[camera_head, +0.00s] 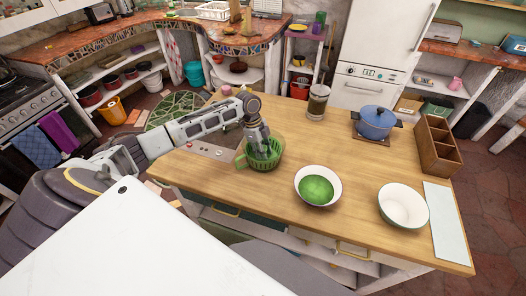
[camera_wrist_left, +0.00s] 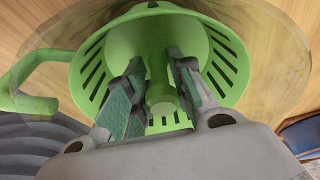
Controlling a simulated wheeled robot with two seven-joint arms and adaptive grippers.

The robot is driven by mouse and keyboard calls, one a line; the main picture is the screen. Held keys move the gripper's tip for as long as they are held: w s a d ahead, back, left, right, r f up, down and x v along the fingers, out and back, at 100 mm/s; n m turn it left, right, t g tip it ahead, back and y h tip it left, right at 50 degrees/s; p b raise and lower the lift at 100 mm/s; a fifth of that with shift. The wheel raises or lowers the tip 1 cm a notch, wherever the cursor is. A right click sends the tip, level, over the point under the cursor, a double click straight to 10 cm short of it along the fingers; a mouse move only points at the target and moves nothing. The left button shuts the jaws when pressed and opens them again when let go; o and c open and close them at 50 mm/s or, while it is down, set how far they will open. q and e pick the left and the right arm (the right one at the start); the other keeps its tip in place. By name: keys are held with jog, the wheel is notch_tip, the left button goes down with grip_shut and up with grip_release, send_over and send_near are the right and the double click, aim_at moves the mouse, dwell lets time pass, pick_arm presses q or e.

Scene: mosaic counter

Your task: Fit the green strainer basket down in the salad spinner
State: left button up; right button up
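The green strainer basket (camera_head: 261,161) has slotted walls and a central post. It shows inside the clear bowl of the salad spinner, which has a green handle (camera_head: 240,160). In the left wrist view, the basket (camera_wrist_left: 118,38) lies within the clear bowl (camera_wrist_left: 282,62), with the spinner's handle (camera_wrist_left: 30,88) at the left. I cannot tell how deep the basket sits. My left gripper (camera_head: 261,150) points down into the basket. In the wrist view its fingers (camera_wrist_left: 160,75) straddle the post; whether they press on it is unclear. My right gripper is out of view.
On the wooden counter (camera_head: 220,178), a white bowl with green contents (camera_head: 317,188) stands right of the spinner. Farther right are an empty white bowl (camera_head: 404,205) and a pale board (camera_head: 448,225). A blue pot (camera_head: 376,123), a wooden box (camera_head: 438,150) and a glass jar (camera_head: 317,103) stand behind.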

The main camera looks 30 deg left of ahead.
pick_arm(q)
jog(key=o, duration=0.5)
jog(key=shift+r, duration=0.1)
jog(key=shift+v, duration=5.9)
jog(key=shift+s, duration=0.15)
